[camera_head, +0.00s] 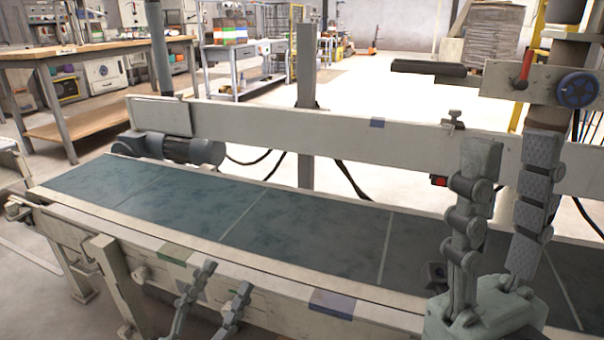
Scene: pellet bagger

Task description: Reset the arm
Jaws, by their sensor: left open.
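My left gripper (226,276) shows at the bottom of the head view, in front of the conveyor's near rail. Its two slim fingers are spread apart, with nothing between them; the rest of that arm is below the picture. My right gripper (511,150) is large and close at the right side. Its two padded grey fingers point up, apart and empty, and its pale base is at the bottom edge. It covers part of the right end of the conveyor belt (300,225), a dark blue-green band with nothing lying on it.
The conveyor's far rail (270,122) and near rail (265,278) run along the belt. A post with a blue handwheel (578,90) and red lever stands behind my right gripper. A wooden workbench (95,50) stands at back left. Open floor lies behind the conveyor.

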